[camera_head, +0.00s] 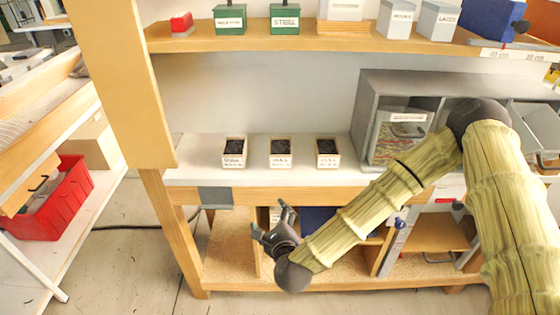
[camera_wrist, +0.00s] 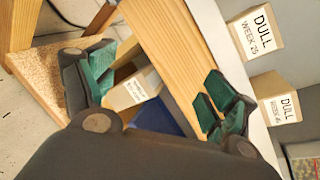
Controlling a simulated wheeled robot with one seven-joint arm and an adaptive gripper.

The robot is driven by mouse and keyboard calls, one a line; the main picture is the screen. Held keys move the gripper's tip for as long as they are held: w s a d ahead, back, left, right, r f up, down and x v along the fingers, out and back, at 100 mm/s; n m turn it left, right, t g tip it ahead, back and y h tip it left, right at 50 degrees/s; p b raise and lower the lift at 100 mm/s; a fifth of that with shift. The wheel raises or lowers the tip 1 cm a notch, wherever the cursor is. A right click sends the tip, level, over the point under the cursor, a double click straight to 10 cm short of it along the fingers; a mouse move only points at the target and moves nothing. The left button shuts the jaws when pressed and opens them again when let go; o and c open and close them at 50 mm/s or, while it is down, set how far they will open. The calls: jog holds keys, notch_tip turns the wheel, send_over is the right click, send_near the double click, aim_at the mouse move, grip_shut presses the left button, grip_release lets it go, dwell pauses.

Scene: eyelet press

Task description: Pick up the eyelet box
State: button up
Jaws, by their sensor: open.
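My gripper (camera_head: 272,221) is open and empty in front of the bench's front edge, below the worktop. In the wrist view its two green-padded fingers (camera_wrist: 162,92) stand wide apart. A small pale box (camera_wrist: 132,92) with a label too small to read shows between them, farther off, under the worktop. Three small open boxes with dark contents stand in a row on the worktop: left (camera_head: 234,153), middle (camera_head: 281,153) and right (camera_head: 327,153). Two show in the wrist view, one labelled DULL WEEK 25 (camera_wrist: 257,31), the other also DULL (camera_wrist: 279,104). No label readably says eyelet.
The wooden front edge (camera_head: 240,195) of the worktop lies close by my gripper. A grey cubby unit (camera_head: 365,118) stands right of the boxes. The shelf (camera_head: 255,42) above holds green boxes (camera_head: 285,17) and pale cartons. A red bin (camera_head: 57,205) is far left.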

aim_at(281, 156)
jog(key=w+d+r+m+t+h, duration=0.1)
jog(key=w+r+m, duration=0.1)
jog(key=r+m, duration=0.1)
jog(key=w+d+r+m+t+h, duration=0.1)
jog(key=w+r+m, duration=0.1)
jog(key=r, duration=0.3)
jog(key=w+r+m+t+h, duration=0.1)
jog(key=w+r+m, duration=0.2)
jog(key=r+m, duration=0.1)
jog(key=shift+d+r+m+t+h, duration=0.1)
jog(key=shift+d+m+t+h, duration=0.3)
jog(key=shift+m, duration=0.1)
jog(key=w, duration=0.5)
jog(key=shift+r, duration=0.25)
jog(key=shift+w+r+p, duration=0.15)
jog(key=shift+w+p, duration=0.4)
jog(key=shift+w, duration=0.6)
jog(key=shift+w+r+p, duration=0.1)
jog(key=shift+w+p, duration=0.4)
jog(key=shift+w, duration=0.65)
jog(key=shift+w+f, duration=0.1)
jog(key=shift+w, duration=0.55)
jog(key=c, duration=1)
